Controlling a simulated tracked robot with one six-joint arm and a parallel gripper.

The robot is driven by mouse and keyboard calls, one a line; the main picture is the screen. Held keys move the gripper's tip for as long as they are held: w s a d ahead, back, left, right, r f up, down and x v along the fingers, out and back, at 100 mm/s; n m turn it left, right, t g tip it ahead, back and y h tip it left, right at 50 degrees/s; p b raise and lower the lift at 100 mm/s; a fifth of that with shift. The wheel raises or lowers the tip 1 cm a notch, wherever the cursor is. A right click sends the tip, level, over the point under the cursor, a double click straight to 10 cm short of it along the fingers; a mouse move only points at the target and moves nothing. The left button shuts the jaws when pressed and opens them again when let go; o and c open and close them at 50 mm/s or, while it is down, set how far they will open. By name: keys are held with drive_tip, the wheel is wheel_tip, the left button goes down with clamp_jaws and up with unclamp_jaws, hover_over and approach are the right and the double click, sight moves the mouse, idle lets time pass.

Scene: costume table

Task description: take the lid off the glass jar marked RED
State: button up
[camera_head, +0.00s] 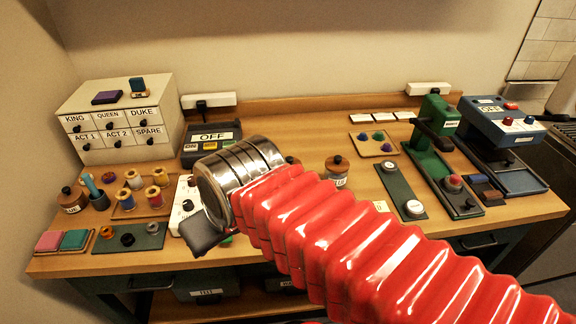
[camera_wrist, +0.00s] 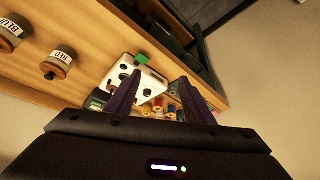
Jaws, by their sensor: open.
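In the wrist view, the glass jar marked RED (camera_wrist: 62,57) is at the left, its label turned upside down. Its brown lid (camera_wrist: 54,69) is on, with a dark knob. In the head view my arm hides most of a jar (camera_head: 292,160) that seems to be this one. My gripper (camera_wrist: 160,78) is open and empty, its two dark fingers apart, away from the jar and pointing toward the white box and the spools. In the head view a dark part of my gripper (camera_head: 205,237) shows over the left front half of the table; its fingertips are not clear there.
A similar lidded jar marked BLU (camera_wrist: 10,32) stands beside the RED jar; it seems to be the jar (camera_head: 338,172) right of my arm. A white box with knobs (camera_wrist: 128,76) and several spools (camera_head: 154,196) stand left. Bare wood (camera_head: 300,133) lies behind the jars.

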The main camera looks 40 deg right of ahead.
drive_tip(key=o, duration=0.7)
drive_tip(key=shift+n+g+h, duration=0.3)
drive_tip(key=shift+g, duration=0.3)
drive_tip(key=w+d+r, duration=0.1)
drive_tip(key=w+d, duration=0.1)
drive_tip(key=w+d+r, duration=0.1)
drive_tip(key=w+d, duration=0.1)
drive_tip(key=w+d+r, duration=0.2)
drive_tip(key=d, duration=0.1)
drive_tip(key=w+d, duration=0.2)
drive_tip(key=d, duration=0.6)
drive_tip(key=w+d+n+g, duration=0.1)
drive_tip(key=w+d, duration=0.2)
drive_tip(key=d, duration=0.5)
drive_tip(key=w+d+n+g+y, duration=0.1)
drive_tip(key=w+d, duration=0.1)
drive_tip(key=d, duration=0.7)
drive_tip(key=shift+w+r, duration=0.25)
drive_tip(key=shift+r, duration=0.1)
drive_tip(key=shift+a+g, duration=0.1)
drive_tip(key=shift+g, duration=0.2)
hover_over(290, 158)
drive_tip(key=s, duration=0.1)
wheel_tip(290, 158, down, 8)
drive_tip(key=shift+s+r, duration=0.1)
drive_tip(key=shift+r, duration=0.1)
drive_tip(key=shift+f, duration=0.45)
drive_tip(key=shift+f, duration=0.1)
